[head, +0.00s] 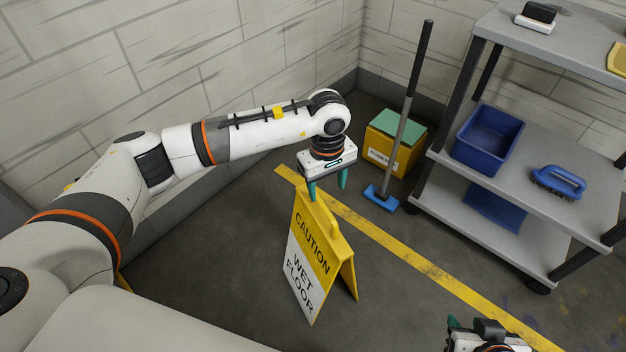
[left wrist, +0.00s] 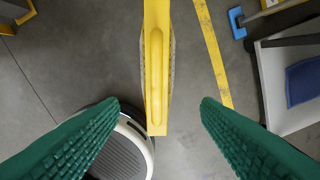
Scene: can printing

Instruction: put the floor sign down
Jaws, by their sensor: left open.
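The yellow and white floor sign (head: 311,255) reads "CAUTION WET FLOOR" and stands upright on the floor with its legs spread. In the left wrist view its yellow top edge and handle (left wrist: 156,75) lie between my fingers. My left gripper (head: 328,186) is open just above the top of the sign, pointing down. Its green fingers (left wrist: 160,105) stand apart on both sides of the handle, with a gap to each side. My right gripper (head: 452,322) shows only in part at the bottom edge of the head view, and its jaws cannot be made out.
A yellow floor line (head: 420,264) runs behind the sign. A grey shelf cart (head: 500,222) at right holds a blue bin (head: 487,138) and a blue brush (head: 558,183). A blue push broom (head: 381,198) and a yellow box (head: 379,152) stand near the corner. Floor around the sign is clear.

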